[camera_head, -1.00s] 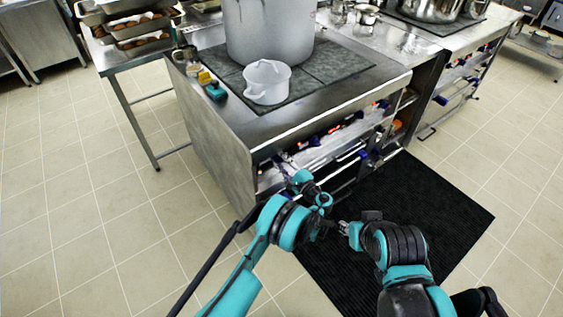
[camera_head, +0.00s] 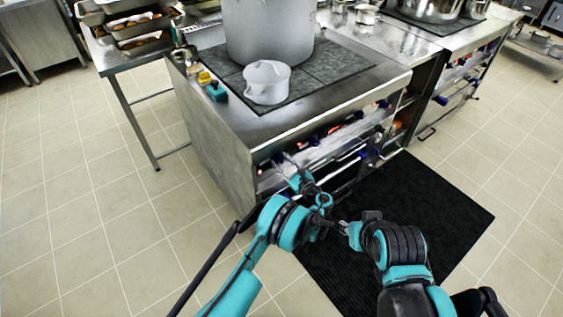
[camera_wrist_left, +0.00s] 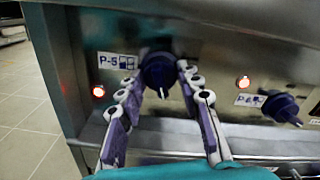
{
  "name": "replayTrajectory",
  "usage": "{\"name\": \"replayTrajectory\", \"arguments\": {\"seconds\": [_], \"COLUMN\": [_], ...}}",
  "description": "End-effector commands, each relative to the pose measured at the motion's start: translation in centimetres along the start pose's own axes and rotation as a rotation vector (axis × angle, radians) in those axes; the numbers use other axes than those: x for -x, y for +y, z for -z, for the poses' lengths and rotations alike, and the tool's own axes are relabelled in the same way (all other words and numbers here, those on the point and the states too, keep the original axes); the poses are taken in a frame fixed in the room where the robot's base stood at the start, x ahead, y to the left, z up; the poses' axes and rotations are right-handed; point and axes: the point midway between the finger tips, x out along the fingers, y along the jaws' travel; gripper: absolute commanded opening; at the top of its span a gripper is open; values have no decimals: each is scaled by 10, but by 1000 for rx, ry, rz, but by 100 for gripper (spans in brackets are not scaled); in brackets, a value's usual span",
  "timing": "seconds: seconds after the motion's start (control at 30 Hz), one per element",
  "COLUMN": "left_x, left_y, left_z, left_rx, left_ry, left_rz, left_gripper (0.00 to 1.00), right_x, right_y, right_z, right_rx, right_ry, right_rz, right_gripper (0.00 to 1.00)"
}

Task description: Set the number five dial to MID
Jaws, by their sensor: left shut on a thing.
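The number five dial (camera_wrist_left: 157,72) is a dark purple knob on the steel stove front, beside a label reading P-5 (camera_wrist_left: 117,61). A pale mark on its lower edge points roughly downward. My left gripper (camera_wrist_left: 165,82) has one finger on each side of the dial and is shut on it; it also shows at the stove front in the head view (camera_head: 288,160). The fingers hide part of the dial's sides. I cannot read any MID marking. My right gripper (camera_head: 342,228) is over the dark mat, away from the dials; its fingers are too small to judge.
A second purple dial (camera_wrist_left: 282,108), labelled P-6, is to the right. Lit indicators (camera_wrist_left: 98,91) show near both dials. A rail (camera_wrist_left: 240,143) runs below the panel. A white pot (camera_head: 267,84) and a large stockpot (camera_head: 268,32) stand on the stove. A black mat (camera_head: 400,215) covers the floor.

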Motion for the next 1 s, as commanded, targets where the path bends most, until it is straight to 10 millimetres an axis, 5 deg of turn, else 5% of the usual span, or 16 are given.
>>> {"name": "replayTrajectory", "arguments": {"seconds": [0.77,0.8,0.83,1.0], "left_x": [0,0,0,0], "left_y": [0,0,0,0], "left_z": [1,1,1,0], "left_rx": [-99,-99,-99,-99], "left_ry": [2,2,2,1], "left_rz": [0,0,0,0], "left_gripper": [6,42,50,56], "right_x": [0,0,0,0], "right_y": [0,0,0,0], "right_z": [0,0,0,0], "right_rx": [0,0,0,0], "right_ry": [0,0,0,0], "right_rz": [0,0,0,0], "right_gripper": [33,33,33,33]}}
